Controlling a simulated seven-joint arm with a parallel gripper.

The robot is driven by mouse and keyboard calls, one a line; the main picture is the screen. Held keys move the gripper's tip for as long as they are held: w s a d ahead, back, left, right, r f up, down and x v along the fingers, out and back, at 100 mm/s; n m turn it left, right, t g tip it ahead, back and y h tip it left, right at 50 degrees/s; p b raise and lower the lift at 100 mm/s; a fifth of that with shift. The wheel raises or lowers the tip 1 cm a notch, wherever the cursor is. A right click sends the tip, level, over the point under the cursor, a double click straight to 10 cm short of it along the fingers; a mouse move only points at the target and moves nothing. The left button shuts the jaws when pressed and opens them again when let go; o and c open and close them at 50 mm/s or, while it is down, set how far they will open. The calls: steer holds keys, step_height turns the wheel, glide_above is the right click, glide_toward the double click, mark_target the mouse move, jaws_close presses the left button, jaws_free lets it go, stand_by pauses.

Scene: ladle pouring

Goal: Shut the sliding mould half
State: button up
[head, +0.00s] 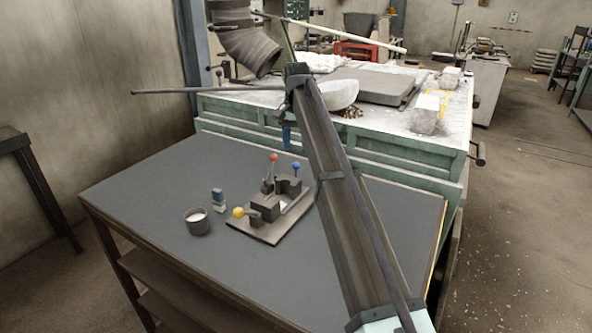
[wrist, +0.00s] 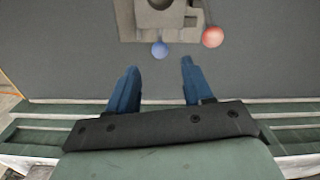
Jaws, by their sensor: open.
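The mould stands on a flat base plate (head: 262,232) on the dark table. A dark block (head: 265,206) with a yellow ball knob (head: 238,212) is at its near left end. Another dark block (head: 288,187) stands farther back, with a gap between the two. A red ball knob (head: 273,157) on a lever and a blue ball knob (head: 296,165) rise at the back. My gripper (wrist: 158,66) is open and empty, its blue fingers apart. In the wrist view the blue knob (wrist: 159,50) lies just ahead between the fingertips, the red knob (wrist: 212,37) to the right.
A dark cup (head: 197,226) with pale contents stands left of the plate. A small blue-and-white block (head: 218,197) stands behind it. A green bench (head: 400,165) with clutter borders the table's back. The table's left part (head: 140,195) is clear.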

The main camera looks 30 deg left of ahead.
mark_target(296, 166)
step_height(296, 166, down, 10)
steer(key=shift+r, duration=0.15)
stand_by(0.3)
steer(key=shift+c, duration=0.4)
jaws_close()
